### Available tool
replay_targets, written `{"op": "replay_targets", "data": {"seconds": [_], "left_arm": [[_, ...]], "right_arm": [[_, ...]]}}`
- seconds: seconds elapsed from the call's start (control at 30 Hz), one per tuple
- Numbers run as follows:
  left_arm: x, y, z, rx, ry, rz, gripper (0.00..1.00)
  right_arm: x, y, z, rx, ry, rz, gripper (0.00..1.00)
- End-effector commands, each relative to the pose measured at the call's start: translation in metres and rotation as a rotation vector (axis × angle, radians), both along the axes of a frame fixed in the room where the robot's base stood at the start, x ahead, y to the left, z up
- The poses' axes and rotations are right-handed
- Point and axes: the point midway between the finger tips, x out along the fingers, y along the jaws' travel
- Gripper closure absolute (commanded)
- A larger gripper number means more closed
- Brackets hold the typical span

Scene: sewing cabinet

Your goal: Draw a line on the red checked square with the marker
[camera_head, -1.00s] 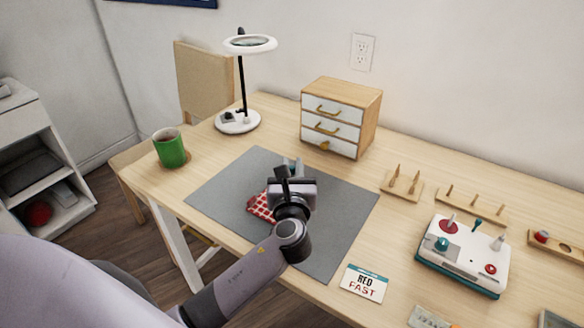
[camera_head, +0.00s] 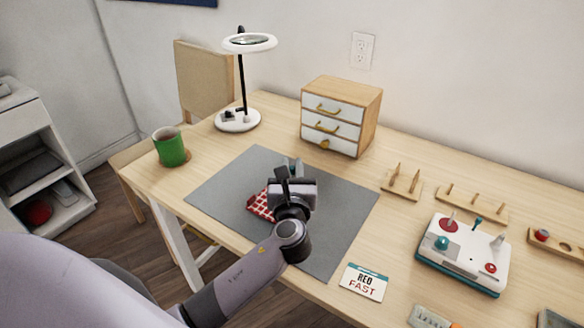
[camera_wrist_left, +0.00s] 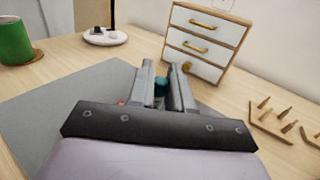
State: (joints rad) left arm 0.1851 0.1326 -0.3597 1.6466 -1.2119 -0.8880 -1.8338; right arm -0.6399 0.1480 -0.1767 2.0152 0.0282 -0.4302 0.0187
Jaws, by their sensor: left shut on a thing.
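The red checked square (camera_head: 262,204) lies on the grey mat (camera_head: 225,190). Its right part is hidden behind my left arm in the head view, and only a sliver of red shows in the left wrist view. My left gripper (camera_head: 290,168) is over the mat, above or just beyond the square. It is shut on the marker (camera_wrist_left: 161,84), of which a teal part shows between the fingers in the left wrist view. The marker's tip is hidden, so I cannot tell whether it touches the cloth. My right gripper is not in view.
A small drawer cabinet (camera_head: 341,116) stands behind the mat. A ring lamp (camera_head: 238,121) and a green mug (camera_head: 171,148) stand at the back left. Wooden peg racks (camera_head: 402,184), a white device with knobs (camera_head: 463,254) and a "RED FAST" card (camera_head: 364,282) lie to the right.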

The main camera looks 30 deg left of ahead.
Motion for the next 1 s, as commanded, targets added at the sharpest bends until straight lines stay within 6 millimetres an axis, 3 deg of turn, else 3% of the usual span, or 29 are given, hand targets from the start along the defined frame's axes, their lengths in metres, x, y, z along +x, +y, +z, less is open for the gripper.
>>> {"op": "replay_targets", "data": {"seconds": [1.0], "left_arm": [[0.0,0.011,0.0,0.0,0.001,0.0,1.0]], "right_arm": [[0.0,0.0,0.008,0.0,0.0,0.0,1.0]]}}
